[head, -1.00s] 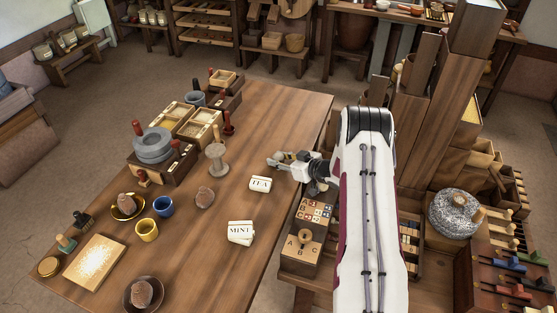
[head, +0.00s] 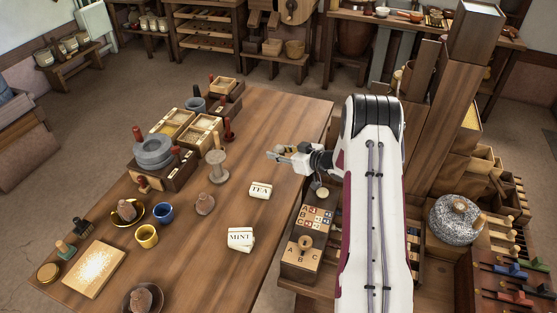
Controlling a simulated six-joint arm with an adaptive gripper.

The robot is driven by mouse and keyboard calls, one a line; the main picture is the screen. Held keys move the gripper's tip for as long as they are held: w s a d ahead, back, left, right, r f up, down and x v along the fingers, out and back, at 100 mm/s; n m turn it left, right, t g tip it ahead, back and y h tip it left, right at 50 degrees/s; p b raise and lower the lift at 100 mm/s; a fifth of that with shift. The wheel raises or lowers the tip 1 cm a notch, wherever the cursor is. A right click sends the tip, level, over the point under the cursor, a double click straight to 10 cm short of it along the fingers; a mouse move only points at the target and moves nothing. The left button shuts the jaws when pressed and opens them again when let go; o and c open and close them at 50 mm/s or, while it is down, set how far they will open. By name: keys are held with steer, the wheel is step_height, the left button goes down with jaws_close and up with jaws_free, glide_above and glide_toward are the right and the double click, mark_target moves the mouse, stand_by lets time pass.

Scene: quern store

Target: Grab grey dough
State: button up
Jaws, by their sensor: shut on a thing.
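My gripper (head: 274,155) is over the right part of the wooden table, beyond the TEA packet. It is shut on a small greyish thing, mostly hidden by the fingers; I cannot tell whether it is the grey dough. Several brownish-grey lumps stand apart from it. One lump (head: 205,204) is bare on the table, one lump (head: 127,210) is on a dark yellow plate at the left, and one lump (head: 140,300) is on a brown plate at the front.
The TEA packet (head: 260,190) and MINT packet (head: 240,239) stand on the table (head: 270,120). A blue cup (head: 163,213), yellow cup (head: 147,236), wooden spool (head: 217,165) and grey quern (head: 153,150) are to the left. The far right of the table is clear.

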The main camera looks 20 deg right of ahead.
mark_target(278, 147)
steer(key=shift+r, duration=1.85)
